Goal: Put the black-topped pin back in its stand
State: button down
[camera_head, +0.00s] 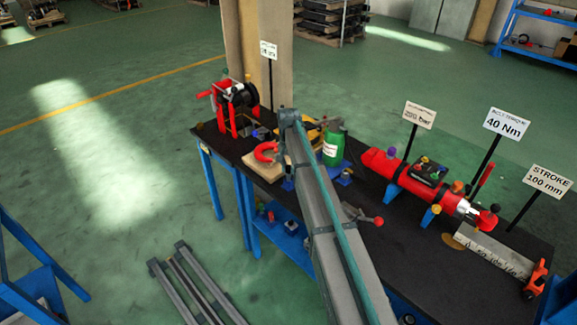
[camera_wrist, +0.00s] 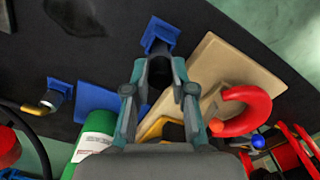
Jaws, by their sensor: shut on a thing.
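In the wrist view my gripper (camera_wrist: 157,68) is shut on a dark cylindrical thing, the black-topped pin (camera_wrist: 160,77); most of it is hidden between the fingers. A small blue stand (camera_wrist: 160,32) shows just beyond the fingertips. I cannot tell whether the pin touches it or is in it. A plain blue piece (camera_wrist: 97,97) lies between that stand and my gripper. In the head view my arm covers the gripper and the held pin.
A green bottle (camera_head: 333,145) stands close to the arm. A red shackle (camera_wrist: 243,110) rests on a light board (camera_wrist: 205,72). On the black bench are a red winch (camera_head: 235,101), a red cylinder (camera_head: 410,178) and label signs.

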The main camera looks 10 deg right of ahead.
jog(key=shift+f, duration=0.4)
jog(key=c, duration=0.9)
grip_release()
jog(key=shift+r+p, duration=1.05)
jog(key=shift+r, duration=1.45)
